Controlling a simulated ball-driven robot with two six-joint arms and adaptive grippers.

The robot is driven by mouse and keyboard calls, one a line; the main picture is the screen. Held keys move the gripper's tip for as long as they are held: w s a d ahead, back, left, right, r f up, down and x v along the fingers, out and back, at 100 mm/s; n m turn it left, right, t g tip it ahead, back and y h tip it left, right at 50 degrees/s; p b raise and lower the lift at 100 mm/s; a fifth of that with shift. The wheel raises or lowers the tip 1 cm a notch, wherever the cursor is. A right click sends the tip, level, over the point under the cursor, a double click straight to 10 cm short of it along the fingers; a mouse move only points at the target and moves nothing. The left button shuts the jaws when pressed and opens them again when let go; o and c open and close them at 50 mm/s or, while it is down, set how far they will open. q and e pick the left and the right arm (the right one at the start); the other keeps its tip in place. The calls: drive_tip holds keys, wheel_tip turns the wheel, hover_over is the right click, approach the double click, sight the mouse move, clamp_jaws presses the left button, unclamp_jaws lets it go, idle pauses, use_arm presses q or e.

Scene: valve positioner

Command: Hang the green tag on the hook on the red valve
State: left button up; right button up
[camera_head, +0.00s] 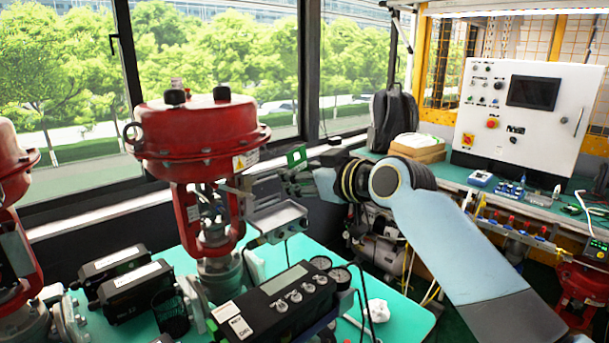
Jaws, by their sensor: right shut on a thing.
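The red valve (202,130) stands left of centre, with a wide red round top and a red yoke below. A dark ring-shaped loop (132,136) sits on the left side of its top; I cannot make out for certain which part is the hook. My right gripper (278,177) reaches in from the right, beside the valve's right side. It is shut on the green tag (296,156), a small green frame with a pale middle, held a little right of the red top and apart from it. The fingers are small and partly blend with the grey parts behind. My left gripper is out of view.
A black positioner box (275,304) with gauges stands in front of the valve on the green table (400,318). A grey metal bracket (276,217) juts out below my right gripper. Another red valve (14,190) is at the left edge. A white control cabinet (520,115) stands back right.

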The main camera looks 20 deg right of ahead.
drive_tip(key=b+x, duration=0.4)
drive_tip(key=x, duration=0.3)
drive_tip(key=shift+a, duration=0.2)
idle(0.4)
drive_tip(key=shift+w+r, duration=0.1)
drive_tip(key=shift+w, duration=0.05)
idle(0.5)
